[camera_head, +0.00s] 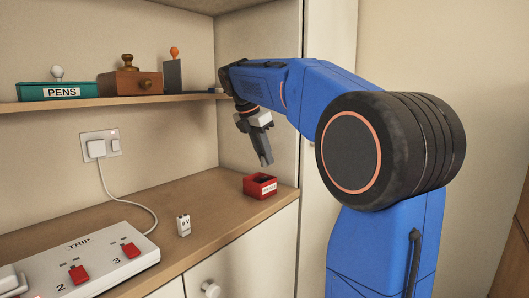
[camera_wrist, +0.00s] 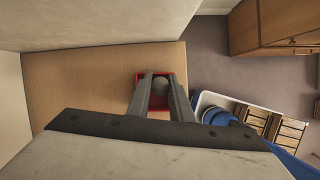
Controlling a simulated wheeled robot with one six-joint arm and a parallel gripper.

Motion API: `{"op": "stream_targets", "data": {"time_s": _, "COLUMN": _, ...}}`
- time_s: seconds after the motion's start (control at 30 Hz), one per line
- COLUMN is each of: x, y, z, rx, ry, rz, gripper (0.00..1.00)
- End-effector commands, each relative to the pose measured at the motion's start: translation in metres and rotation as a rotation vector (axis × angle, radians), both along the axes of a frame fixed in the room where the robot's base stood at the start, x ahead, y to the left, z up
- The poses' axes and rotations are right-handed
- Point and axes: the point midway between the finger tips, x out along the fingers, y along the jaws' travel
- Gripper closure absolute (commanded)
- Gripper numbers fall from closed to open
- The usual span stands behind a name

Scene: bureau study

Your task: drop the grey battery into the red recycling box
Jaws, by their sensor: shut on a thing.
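My gripper (camera_head: 264,160) points down above the red recycling box (camera_head: 260,190), which stands near the right end of the desk. In the wrist view my gripper (camera_wrist: 160,78) is shut on the grey battery (camera_wrist: 160,88), seen end-on as a round grey shape between the fingers. The red box (camera_wrist: 140,79) shows behind and below the fingers in that view. In the head view the fingers hide the battery, and the fingertips are a little above the box's rim.
A white 9 V battery (camera_head: 183,225) stands on the desk (camera_head: 215,206). A white trip switch panel (camera_head: 100,262) lies at the front left. A wall closes the right end.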

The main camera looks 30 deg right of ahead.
Motion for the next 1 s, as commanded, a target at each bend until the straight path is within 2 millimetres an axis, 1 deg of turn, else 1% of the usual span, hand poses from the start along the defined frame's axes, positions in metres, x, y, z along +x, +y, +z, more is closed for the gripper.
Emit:
{"op": "stream_targets", "data": {"time_s": 0.13, "x": 0.000, "y": 0.000, "z": 0.000, "rx": 0.000, "ry": 0.000, "rz": 0.000, "gripper": 1.00}}
{"op": "stream_targets", "data": {"time_s": 0.17, "x": 0.000, "y": 0.000, "z": 0.000, "rx": 0.000, "ry": 0.000, "rz": 0.000, "gripper": 0.76}}
{"op": "stream_targets", "data": {"time_s": 0.2, "x": 0.000, "y": 0.000, "z": 0.000, "rx": 0.000, "ry": 0.000, "rz": 0.000, "gripper": 0.66}}
{"op": "stream_targets", "data": {"time_s": 0.23, "x": 0.000, "y": 0.000, "z": 0.000, "rx": 0.000, "ry": 0.000, "rz": 0.000, "gripper": 0.59}}
{"op": "stream_targets", "data": {"time_s": 0.53, "x": 0.000, "y": 0.000, "z": 0.001, "rx": 0.000, "ry": 0.000, "rz": 0.000, "gripper": 0.59}}
{"op": "stream_targets", "data": {"time_s": 0.67, "x": 0.000, "y": 0.003, "z": 0.008, "rx": 0.000, "ry": -0.002, "rz": 0.001, "gripper": 0.59}}
{"op": "stream_targets", "data": {"time_s": 0.77, "x": 0.000, "y": 0.008, "z": 0.019, "rx": -0.001, "ry": -0.003, "rz": 0.002, "gripper": 0.59}}
{"op": "stream_targets", "data": {"time_s": 1.0, "x": -0.002, "y": 0.026, "z": 0.062, "rx": 0.000, "ry": -0.003, "rz": 0.002, "gripper": 0.59}}
